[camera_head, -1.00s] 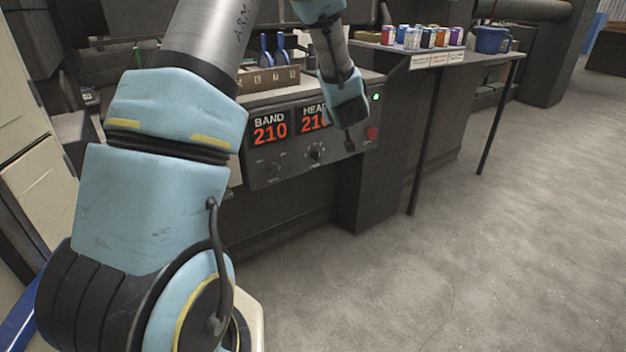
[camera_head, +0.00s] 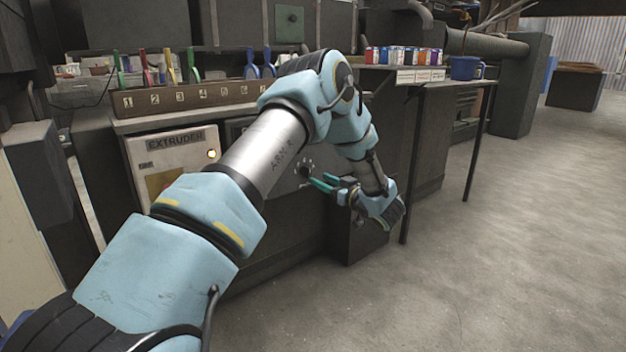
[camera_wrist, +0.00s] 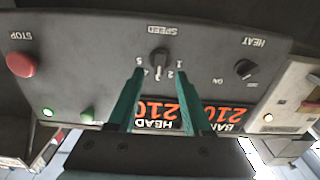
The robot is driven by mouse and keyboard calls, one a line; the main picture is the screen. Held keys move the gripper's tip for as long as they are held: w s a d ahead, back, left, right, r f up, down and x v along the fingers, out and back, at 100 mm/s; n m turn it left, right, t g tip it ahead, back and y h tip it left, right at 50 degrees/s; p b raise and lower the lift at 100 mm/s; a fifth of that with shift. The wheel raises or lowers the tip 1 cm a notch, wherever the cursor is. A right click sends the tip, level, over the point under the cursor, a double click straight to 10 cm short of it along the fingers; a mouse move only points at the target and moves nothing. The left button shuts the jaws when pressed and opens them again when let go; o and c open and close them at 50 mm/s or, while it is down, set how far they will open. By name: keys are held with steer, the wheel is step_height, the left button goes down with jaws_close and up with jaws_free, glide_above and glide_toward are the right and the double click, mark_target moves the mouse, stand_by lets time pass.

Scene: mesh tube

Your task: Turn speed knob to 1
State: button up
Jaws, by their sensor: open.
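The speed knob (camera_wrist: 159,60) is a dark knob on the grey control panel, with SPEED above it and a number scale beside it in the upside-down wrist view. It seems to point toward the middle of the scale, between 4 and 2; the exact setting is hard to read. The knob also shows in the head view (camera_head: 304,170). My gripper (camera_wrist: 161,75) has its two teal fingers apart, with nothing between them, and their tips are in front of the knob. In the head view my gripper (camera_head: 322,183) is just right of the knob. Contact cannot be judged.
A heat knob (camera_wrist: 245,69), a red stop button (camera_wrist: 20,65), green buttons and lit red BAND and HEAD displays (camera_wrist: 158,112) share the panel. A numbered rack (camera_head: 190,97) and an extruder box (camera_head: 175,155) stand left. Cans (camera_head: 405,56) stand on a side table.

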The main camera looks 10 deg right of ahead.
mark_target(310, 174)
steer(key=shift+x, duration=2.4)
jaws_close()
